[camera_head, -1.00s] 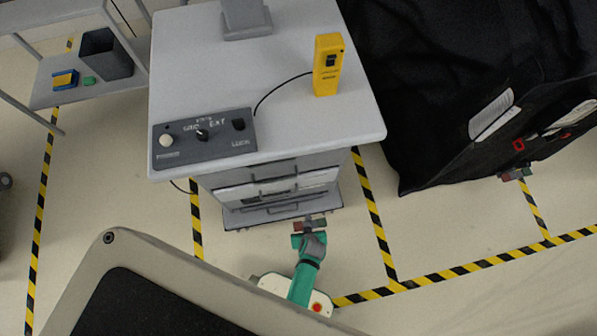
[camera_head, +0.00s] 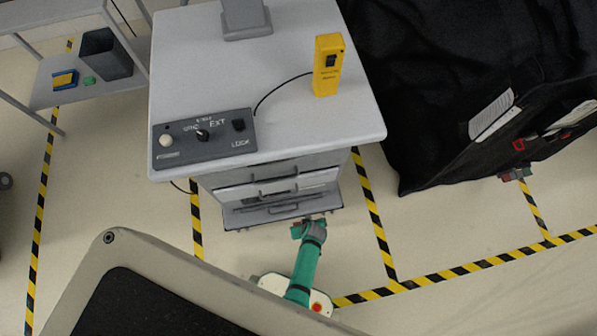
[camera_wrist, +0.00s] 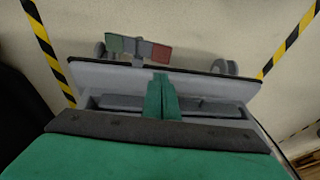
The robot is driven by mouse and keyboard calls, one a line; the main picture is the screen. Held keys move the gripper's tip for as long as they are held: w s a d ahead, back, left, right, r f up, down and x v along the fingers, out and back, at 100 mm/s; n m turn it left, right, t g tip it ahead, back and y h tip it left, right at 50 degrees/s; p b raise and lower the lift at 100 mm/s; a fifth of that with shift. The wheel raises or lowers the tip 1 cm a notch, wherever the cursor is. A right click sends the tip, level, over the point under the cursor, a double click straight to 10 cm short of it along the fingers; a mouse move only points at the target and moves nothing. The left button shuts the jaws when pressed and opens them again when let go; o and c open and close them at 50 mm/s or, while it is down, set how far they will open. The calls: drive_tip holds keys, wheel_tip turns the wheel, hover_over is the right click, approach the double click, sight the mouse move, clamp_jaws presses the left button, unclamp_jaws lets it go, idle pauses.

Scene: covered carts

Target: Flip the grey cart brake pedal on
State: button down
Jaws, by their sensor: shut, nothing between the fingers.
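The grey cart (camera_head: 200,90) stands in front of me, its drawer front facing my arm. In the wrist view its brake pedal has a green pad (camera_wrist: 122,44) and a red pad (camera_wrist: 153,50), low by the floor between two casters. My gripper (camera_wrist: 160,78) is shut and empty, its green fingers overlapping the cart's lower front edge in the picture, with the pedal just past the tips. I cannot tell whether they touch anything. In the head view my gripper (camera_head: 312,224) is at the cart's lower front and mostly hides the pedal.
A black covered cart (camera_head: 430,90) stands to the right, with a small pedal (camera_head: 515,174) low at its front. A shelf cart (camera_head: 60,97) with a dark bin (camera_head: 106,55) is at the left. Yellow-black floor tape (camera_head: 375,220) runs beside the grey cart. The floor between the carts is clear.

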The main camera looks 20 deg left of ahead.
drive_tip(key=x, duration=0.7)
drive_tip(key=shift+s+a+f, duration=0.15)
drive_tip(key=shift+a+f, duration=0.05)
drive_tip(key=shift+f, duration=0.8)
drive_tip(key=shift+s+a+f, duration=0.1)
drive_tip(key=shift+a+f, duration=0.1)
drive_tip(key=shift+f, duration=0.8)
